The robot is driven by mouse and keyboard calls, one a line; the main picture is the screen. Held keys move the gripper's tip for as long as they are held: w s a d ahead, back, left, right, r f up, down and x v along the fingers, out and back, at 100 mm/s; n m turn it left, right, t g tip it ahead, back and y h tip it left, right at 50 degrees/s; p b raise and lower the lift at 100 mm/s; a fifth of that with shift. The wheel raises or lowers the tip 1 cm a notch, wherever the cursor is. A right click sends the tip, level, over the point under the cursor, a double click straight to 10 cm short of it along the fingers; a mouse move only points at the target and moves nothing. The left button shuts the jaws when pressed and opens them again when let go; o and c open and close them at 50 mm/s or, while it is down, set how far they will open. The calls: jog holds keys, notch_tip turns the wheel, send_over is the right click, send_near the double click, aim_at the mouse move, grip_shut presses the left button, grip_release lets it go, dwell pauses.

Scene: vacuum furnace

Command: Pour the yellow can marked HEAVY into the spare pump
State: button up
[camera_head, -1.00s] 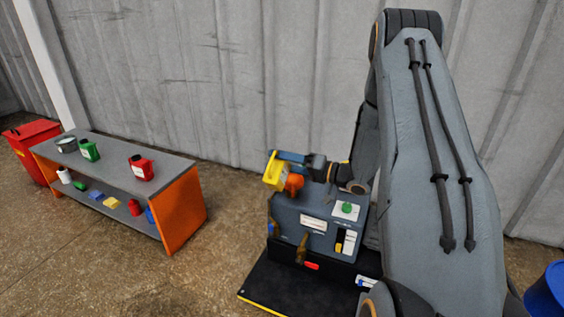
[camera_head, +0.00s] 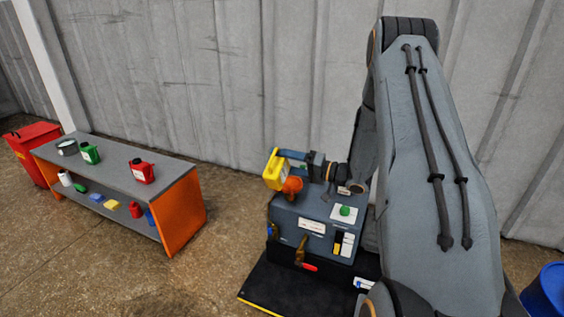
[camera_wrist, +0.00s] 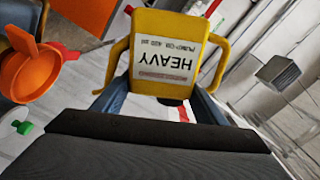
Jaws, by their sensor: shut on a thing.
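The yellow can (camera_head: 274,172) is held just above and left of the orange funnel (camera_head: 292,185) on top of the grey-blue pump (camera_head: 284,217). In the wrist view the can (camera_wrist: 169,30) shows a white label reading HEAVY, and the funnel (camera_wrist: 30,72) lies to its left. My gripper (camera_head: 291,154) is shut on the can, with its blue fingers (camera_wrist: 158,104) on either side. The can looks close to upright in the head view. I see no oil stream. The can's mouth is not clear to see.
A bench (camera_head: 176,169) at the left holds a green can (camera_head: 90,153), a red can (camera_head: 142,171) and a metal bowl (camera_head: 66,147). Several small items lie on its lower shelf. A red bin (camera_head: 35,150) stands behind it, and a blue drum (camera_head: 548,292) at right.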

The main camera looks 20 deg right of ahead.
jog(key=shift+w+d+r+m+p, duration=0.55)
jog(key=shift+m+p, duration=0.25)
jog(key=shift+m, duration=0.3)
dwell(0.3)
jog(key=shift+s+a+r+p, duration=0.1)
jog(key=shift+s+p, duration=0.05)
jog(key=shift+p, duration=1.45)
jog(key=shift+n+p, duration=0.3)
